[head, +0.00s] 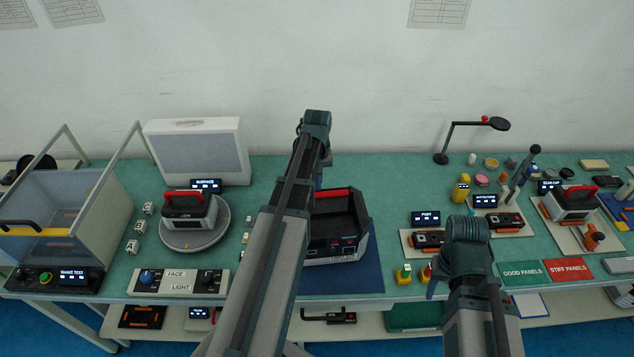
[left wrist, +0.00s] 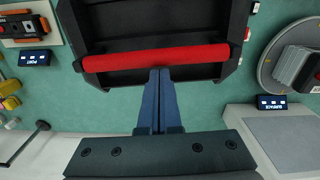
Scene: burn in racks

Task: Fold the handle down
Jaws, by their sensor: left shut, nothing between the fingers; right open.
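A black and grey case (head: 352,243) stands on a blue mat at the table's middle, partly hidden behind my left arm. Its red handle bar (head: 336,193) lies along the case's far side in the head view. In the left wrist view the red bar (left wrist: 190,56) runs across the case between two black side arms. My left gripper (left wrist: 159,72) is shut and empty, its blue fingertips right at the bar's middle; I cannot tell whether they touch it. In the head view it is mostly hidden by its arm. My right gripper (head: 431,288) is open, mostly hidden by its wrist, near the table's front edge.
A turntable (head: 188,240) with another red-handled unit stands left. A face/light switch box (head: 178,282) is at the front left. Port fixtures (head: 425,240), small yellow parts, and green and red panel trays (head: 523,273) lie right. A lamp (head: 470,130) stands at the back.

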